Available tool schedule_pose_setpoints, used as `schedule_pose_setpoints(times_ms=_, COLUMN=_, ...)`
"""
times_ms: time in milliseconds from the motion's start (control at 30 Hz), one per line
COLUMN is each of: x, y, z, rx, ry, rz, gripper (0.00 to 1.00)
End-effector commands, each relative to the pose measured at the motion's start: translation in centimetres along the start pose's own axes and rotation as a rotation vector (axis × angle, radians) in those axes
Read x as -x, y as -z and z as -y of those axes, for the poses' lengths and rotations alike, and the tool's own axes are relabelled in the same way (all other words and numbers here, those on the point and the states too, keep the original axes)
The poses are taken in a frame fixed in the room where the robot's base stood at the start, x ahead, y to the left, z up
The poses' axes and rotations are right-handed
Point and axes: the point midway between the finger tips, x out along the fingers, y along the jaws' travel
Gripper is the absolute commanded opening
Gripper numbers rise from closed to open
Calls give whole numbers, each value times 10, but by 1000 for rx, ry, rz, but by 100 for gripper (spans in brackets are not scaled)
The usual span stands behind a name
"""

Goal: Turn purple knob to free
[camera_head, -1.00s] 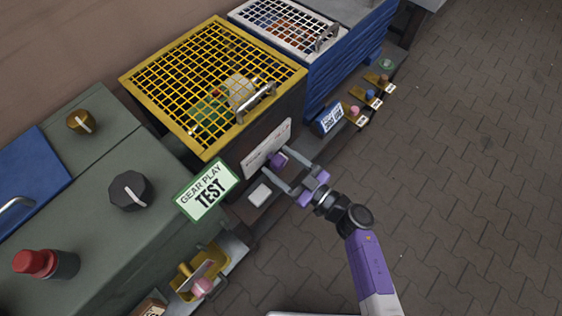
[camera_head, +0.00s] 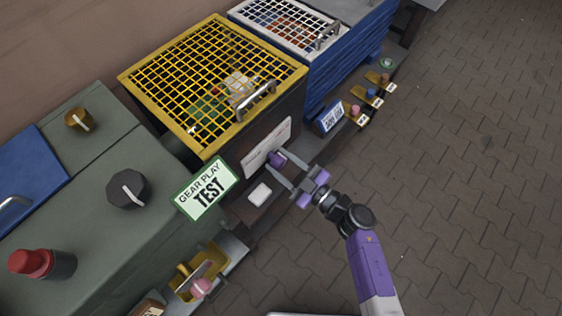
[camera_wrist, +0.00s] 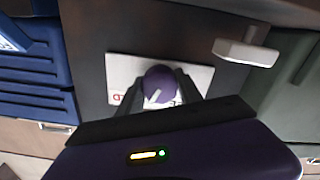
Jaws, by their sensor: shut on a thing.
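The purple knob (camera_head: 277,159) sits on a white label plate (camera_head: 257,158) on the dark front face below the yellow grid cover. In the wrist view the knob (camera_wrist: 160,82) is round, with a pale pointer line aimed toward the lower left. Its plate (camera_wrist: 196,76) carries red lettering at the left and dark lettering at the right, partly hidden by my fingers. My gripper (camera_head: 282,166) reaches the knob from the front. Its two fingers (camera_wrist: 159,93) are closed on the knob's sides.
A white block-like handle (camera_head: 259,194) projects beside the plate. The yellow grid-covered box (camera_head: 212,86) is above. A green "GEAR PLAY TEST" sign (camera_head: 206,188) hangs to the left. A ledge with small pegs and tags (camera_head: 372,93) lies right. Open paving (camera_head: 470,170) is clear.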

Motion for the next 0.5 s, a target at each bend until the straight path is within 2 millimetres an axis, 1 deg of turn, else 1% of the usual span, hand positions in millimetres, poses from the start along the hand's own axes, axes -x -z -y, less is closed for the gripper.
schedule_pose_setpoints(times_ms=500, x=1, y=-2, z=1, rx=492, ry=-1, rz=2, gripper=2)
